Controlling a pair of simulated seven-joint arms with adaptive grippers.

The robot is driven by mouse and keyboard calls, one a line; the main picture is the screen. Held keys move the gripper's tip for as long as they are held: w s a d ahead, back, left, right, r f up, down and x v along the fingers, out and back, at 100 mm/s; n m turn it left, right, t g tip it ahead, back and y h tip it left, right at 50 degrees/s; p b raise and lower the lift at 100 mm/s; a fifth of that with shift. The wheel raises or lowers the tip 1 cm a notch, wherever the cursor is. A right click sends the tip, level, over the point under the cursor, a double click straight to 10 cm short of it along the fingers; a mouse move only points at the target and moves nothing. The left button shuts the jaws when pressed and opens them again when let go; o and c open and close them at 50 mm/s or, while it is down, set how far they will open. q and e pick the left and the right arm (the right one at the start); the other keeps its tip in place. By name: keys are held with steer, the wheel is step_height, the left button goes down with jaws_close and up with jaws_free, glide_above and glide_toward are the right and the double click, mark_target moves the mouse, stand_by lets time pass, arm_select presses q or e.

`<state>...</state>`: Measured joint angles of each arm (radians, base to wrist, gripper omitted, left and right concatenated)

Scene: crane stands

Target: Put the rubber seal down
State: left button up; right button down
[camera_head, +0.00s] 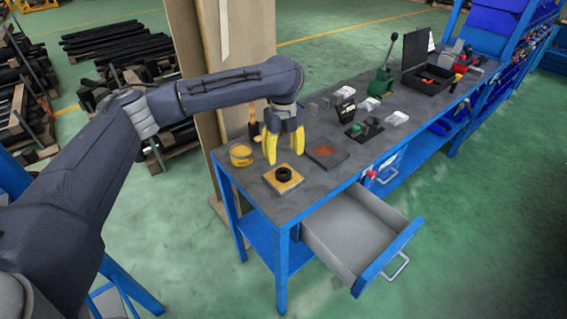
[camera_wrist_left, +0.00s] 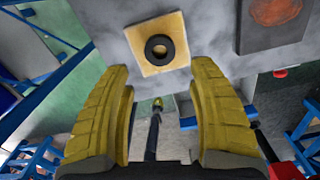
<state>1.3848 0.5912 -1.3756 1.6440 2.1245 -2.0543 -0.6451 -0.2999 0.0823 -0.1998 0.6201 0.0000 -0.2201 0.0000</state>
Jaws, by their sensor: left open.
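The rubber seal (camera_head: 283,174) is a black ring. It lies flat on a square tan pad (camera_head: 296,181) on the near end of the workbench. The seal also shows in the left wrist view (camera_wrist_left: 159,48), near the middle of the pad (camera_wrist_left: 137,61). My right gripper is not in view.
A yellow round container (camera_head: 241,155) stands left of the pad. A dark plate with a rusty patch (camera_head: 325,152) lies to the right. An open grey drawer (camera_head: 350,235) juts out from the bench front. Several tools and a green lever press (camera_head: 382,82) stand farther back.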

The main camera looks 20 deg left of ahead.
arm_select(q)
steer(key=shift+r, duration=1.85)
